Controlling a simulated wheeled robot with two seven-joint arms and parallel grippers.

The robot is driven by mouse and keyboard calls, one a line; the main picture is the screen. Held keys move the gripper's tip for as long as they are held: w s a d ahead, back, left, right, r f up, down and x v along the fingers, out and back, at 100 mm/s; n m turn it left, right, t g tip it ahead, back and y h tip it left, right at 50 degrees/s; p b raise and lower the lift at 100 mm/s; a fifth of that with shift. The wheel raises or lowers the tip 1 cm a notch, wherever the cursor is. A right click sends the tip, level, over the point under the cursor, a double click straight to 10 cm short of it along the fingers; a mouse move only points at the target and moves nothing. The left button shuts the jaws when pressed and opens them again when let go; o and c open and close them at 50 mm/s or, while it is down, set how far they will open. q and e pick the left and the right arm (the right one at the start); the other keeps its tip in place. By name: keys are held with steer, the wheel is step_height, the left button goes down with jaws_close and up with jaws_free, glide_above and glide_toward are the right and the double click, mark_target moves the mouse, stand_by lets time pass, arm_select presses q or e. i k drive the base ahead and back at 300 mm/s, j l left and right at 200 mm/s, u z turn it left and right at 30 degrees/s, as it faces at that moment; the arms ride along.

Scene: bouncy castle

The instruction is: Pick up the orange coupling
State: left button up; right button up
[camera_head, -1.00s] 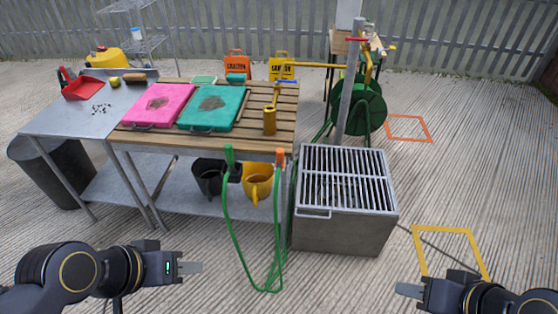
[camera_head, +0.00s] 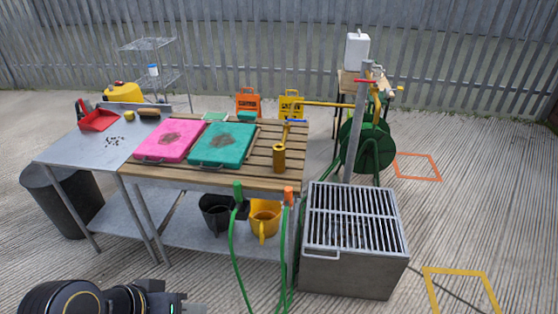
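The orange coupling (camera_head: 289,195) is a small upright piece at the end of a green hose (camera_head: 284,250), at the front edge of the slatted wooden table, near its right corner. A green coupling (camera_head: 238,190) tops the other hanging run of hose to its left. My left gripper (camera_head: 190,308) is at the bottom left, well below and to the left of the orange coupling, and mostly cut off by the frame edge. Whether its fingers are open or shut does not show. My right gripper is out of view.
The slatted table (camera_head: 262,158) bears a pink board (camera_head: 185,132), a teal board (camera_head: 240,140) and a brass nozzle (camera_head: 279,158). A black jug (camera_head: 216,212) and a yellow jug (camera_head: 264,214) are below. A grated metal box (camera_head: 350,270) stands close to the right of the coupling.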

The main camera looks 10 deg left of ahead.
mark_target(288, 201)
steer(key=i+l, duration=0.5)
steer(key=i, duration=0.15)
steer(key=i+l+u, duration=0.15)
steer(key=i+l, duration=0.35)
steer(key=i, duration=0.15)
